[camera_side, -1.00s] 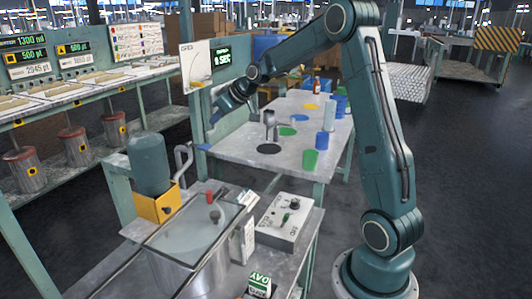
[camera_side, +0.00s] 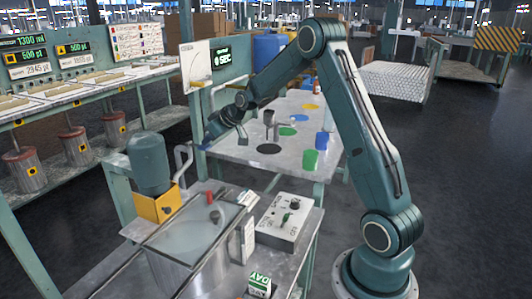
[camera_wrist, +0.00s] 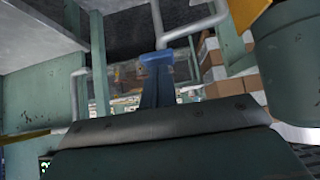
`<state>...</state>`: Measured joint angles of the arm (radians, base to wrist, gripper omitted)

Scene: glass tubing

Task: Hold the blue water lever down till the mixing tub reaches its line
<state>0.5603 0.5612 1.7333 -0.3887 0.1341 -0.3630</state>
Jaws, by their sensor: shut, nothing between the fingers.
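The blue lever (camera_side: 204,147) shows as a small blue piece by the pipe, at the left edge of the grey table. My gripper (camera_side: 209,138) is shut and empty, pointing down just above or against it; contact cannot be told in the side view. In the wrist view, my shut fingers (camera_wrist: 156,95) point at a wider blue piece (camera_wrist: 157,58), apparently the lever, beneath a grey pipe. The mixing tub (camera_side: 190,275) stands at the front, with a glassy top and a pale grey surface inside. Its line cannot be made out.
A mixer motor (camera_side: 149,162) on a yellow bracket (camera_side: 157,206) stands over the tub's left side. A bent grey pipe (camera_side: 183,158) rises beside it. A control box (camera_side: 284,221) sits right of the tub. A display (camera_side: 222,59) reads 0 SEC.

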